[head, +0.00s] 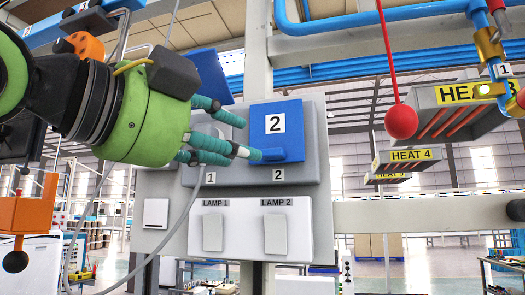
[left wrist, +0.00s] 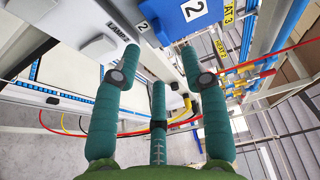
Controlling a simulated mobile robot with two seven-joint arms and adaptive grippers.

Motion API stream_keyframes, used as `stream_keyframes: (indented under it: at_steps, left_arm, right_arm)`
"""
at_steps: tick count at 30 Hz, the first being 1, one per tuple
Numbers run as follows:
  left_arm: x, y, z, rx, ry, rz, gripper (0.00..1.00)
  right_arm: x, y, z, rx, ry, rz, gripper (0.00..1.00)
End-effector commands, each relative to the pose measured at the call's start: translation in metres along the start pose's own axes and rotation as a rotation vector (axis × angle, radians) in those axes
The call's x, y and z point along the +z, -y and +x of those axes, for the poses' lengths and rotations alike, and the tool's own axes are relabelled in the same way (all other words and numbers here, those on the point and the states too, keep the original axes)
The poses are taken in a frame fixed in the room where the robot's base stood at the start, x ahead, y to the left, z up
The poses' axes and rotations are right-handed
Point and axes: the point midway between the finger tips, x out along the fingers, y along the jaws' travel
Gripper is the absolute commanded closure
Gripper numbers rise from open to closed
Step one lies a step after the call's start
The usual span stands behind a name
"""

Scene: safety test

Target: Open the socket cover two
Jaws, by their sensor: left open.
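The blue socket cover two (head: 283,113), with a white "2" label, appears shut on a grey panel (head: 315,140). A blue tab sticks out at its lower edge. My left gripper (head: 236,140) has three teal fingers, spread open and empty. It comes in from the left, one fingertip close to the tab; I cannot tell whether they touch. In the left wrist view the cover (left wrist: 175,18) is at the top, just beyond the fingertips (left wrist: 160,58). Another blue cover (head: 212,72), behind the gripper, looks raised above the "1" label. Socket one is largely hidden by my gripper.
Below are two switches, LAMP 1 (head: 213,232) and LAMP 2 (head: 276,234). A red ball (head: 401,121) hangs on a red cord to the right. A grey cable hangs below my gripper.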

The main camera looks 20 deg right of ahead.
Motion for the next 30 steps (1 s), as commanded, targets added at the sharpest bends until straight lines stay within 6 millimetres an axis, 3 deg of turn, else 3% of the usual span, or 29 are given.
stream_keyframes:
  at_steps: [12, 23, 26, 27, 30]
  left_arm:
    - [-0.001, 0.002, 0.059, 0.003, -0.007, -0.001, 0.56]
    - [-0.001, -0.001, 0.065, 0.001, -0.005, 0.0, 0.56]
    - [-0.001, -0.001, 0.065, 0.001, -0.006, 0.0, 0.92]
    - [-0.001, -0.001, 0.065, 0.001, -0.006, 0.0, 1.0]
    - [-0.001, -0.001, 0.065, 0.001, -0.006, 0.0, 1.0]
  right_arm:
    - [-0.003, -0.001, -0.035, 0.0, 0.0, 0.0, 0.6]
    - [-0.003, -0.001, -0.036, 0.0, 0.0, 0.001, 0.6]
    - [-0.003, -0.001, -0.036, 0.0, 0.0, 0.001, 0.6]
    - [-0.003, -0.001, -0.036, 0.0, 0.0, 0.001, 0.6]
    - [-0.003, -0.001, -0.036, 0.0, 0.0, 0.001, 0.6]
